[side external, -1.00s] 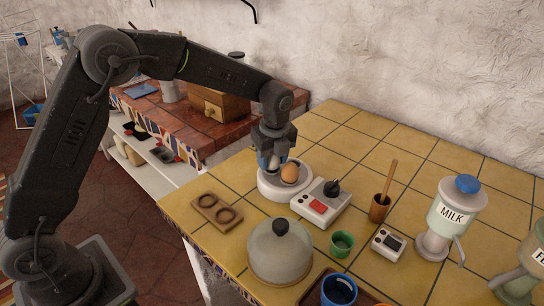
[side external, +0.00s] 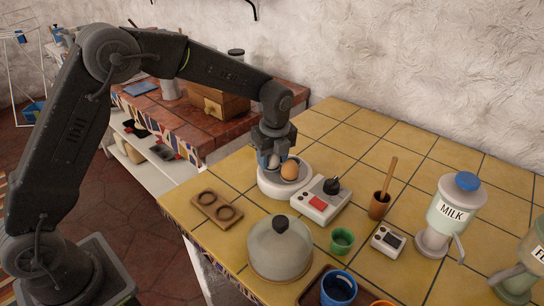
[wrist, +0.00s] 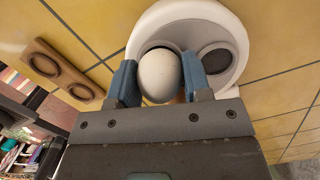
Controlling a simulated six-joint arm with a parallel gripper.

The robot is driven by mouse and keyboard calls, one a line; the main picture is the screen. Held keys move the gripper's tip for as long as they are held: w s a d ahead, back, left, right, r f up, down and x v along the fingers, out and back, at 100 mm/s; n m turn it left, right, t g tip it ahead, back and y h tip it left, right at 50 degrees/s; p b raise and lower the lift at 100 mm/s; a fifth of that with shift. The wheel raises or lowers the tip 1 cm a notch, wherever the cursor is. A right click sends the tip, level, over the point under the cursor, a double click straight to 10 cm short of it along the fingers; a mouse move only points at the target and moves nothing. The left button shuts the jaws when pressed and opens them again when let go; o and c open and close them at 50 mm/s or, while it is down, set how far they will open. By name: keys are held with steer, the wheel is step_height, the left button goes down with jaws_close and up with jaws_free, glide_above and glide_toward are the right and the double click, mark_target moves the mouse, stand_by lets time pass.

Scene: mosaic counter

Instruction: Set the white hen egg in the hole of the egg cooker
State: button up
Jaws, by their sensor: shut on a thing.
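The white hen egg (wrist: 158,76) is held between the blue fingers of my gripper (wrist: 158,82). In the side view the egg (side external: 274,161) shows partly between the fingers of my gripper (side external: 270,160). The egg cooker (side external: 267,188) is a round white device on the yellow tiled counter. A brown egg (side external: 290,170) sits in it, beside my gripper. In the wrist view the cooker (wrist: 139,33) lies under the egg, which overlaps a dark-rimmed hole (wrist: 158,45). Another dark round hole (wrist: 215,60) is to the right. I cannot tell whether the white egg touches the cooker.
A white control box (side external: 322,200) with a red button stands right of the cooker. A brown two-ring holder (side external: 217,208) lies to the left, and a domed cover (side external: 280,250) stands in front. A green cup (side external: 342,241) and milk dispenser (side external: 447,213) are farther right.

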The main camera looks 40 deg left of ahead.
stand_by(0.4)
steer(key=o, duration=0.8)
steer(key=shift+r, duration=3.45)
